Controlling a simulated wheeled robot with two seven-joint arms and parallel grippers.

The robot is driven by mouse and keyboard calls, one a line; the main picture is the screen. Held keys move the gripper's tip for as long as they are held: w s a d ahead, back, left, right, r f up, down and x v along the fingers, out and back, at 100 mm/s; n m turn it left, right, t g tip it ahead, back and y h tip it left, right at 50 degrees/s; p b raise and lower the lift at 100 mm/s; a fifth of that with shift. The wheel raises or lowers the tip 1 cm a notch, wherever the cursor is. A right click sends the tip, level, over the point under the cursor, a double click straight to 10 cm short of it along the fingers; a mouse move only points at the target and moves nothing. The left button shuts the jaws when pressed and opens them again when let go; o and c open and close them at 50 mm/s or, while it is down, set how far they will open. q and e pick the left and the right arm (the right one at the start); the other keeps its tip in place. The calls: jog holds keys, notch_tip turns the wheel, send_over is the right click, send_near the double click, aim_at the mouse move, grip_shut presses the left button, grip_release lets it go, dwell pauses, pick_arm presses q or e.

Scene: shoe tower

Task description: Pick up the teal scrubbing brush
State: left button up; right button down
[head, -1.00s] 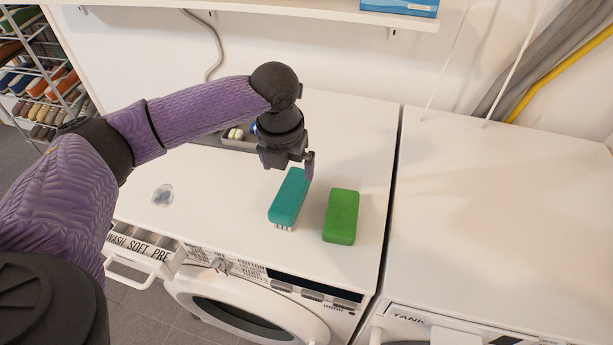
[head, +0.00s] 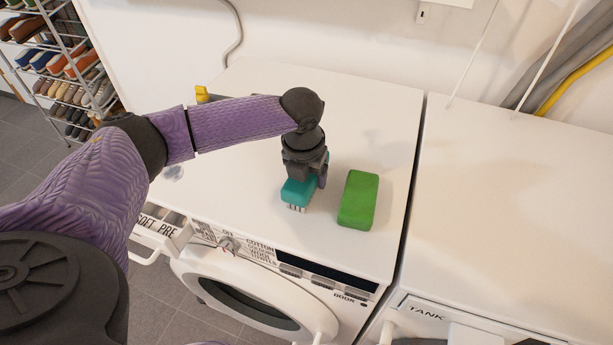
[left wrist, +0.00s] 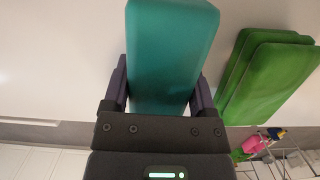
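The teal brush (head: 297,192) lies on the white washing machine top, its pale bristles facing down at its front end. My left gripper (head: 307,180) is lowered over the brush's back part and hides it there. In the left wrist view the teal brush (left wrist: 172,50) runs between the two purple fingers of my left gripper (left wrist: 162,85). One finger lies close along each long side. I cannot tell whether they press on it. No lift off the surface shows. My right gripper is not in view.
A green block (head: 358,200) lies close to the right of the teal brush. A second white machine (head: 520,210) stands to the right past a narrow gap, its top clear. A shoe rack (head: 75,80) stands at the far left.

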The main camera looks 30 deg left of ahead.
pick_arm(q)
jog(key=c, duration=0.4)
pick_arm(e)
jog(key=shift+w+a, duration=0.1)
